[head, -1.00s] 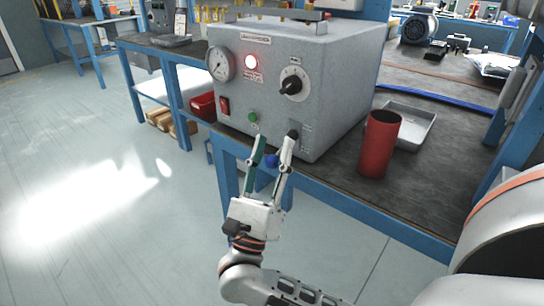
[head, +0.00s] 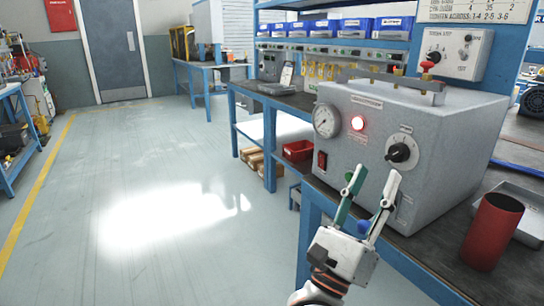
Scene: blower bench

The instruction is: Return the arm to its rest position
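My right gripper (head: 372,188) shows at the lower middle right of the head view. Its two fingers are spread apart with nothing held between them. It is in front of the lower face of the grey blower box (head: 440,125); I cannot tell whether it touches the box. A blue knob (head: 364,227) shows behind the fingers. My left gripper is not in view.
The bench (head: 436,245) has blue legs and a dark top. A red cylinder (head: 491,232) and a grey tray (head: 527,205) stand at its right. A red bin (head: 298,150) sits beneath the bench further back. The floor at the left (head: 130,270) is clear.

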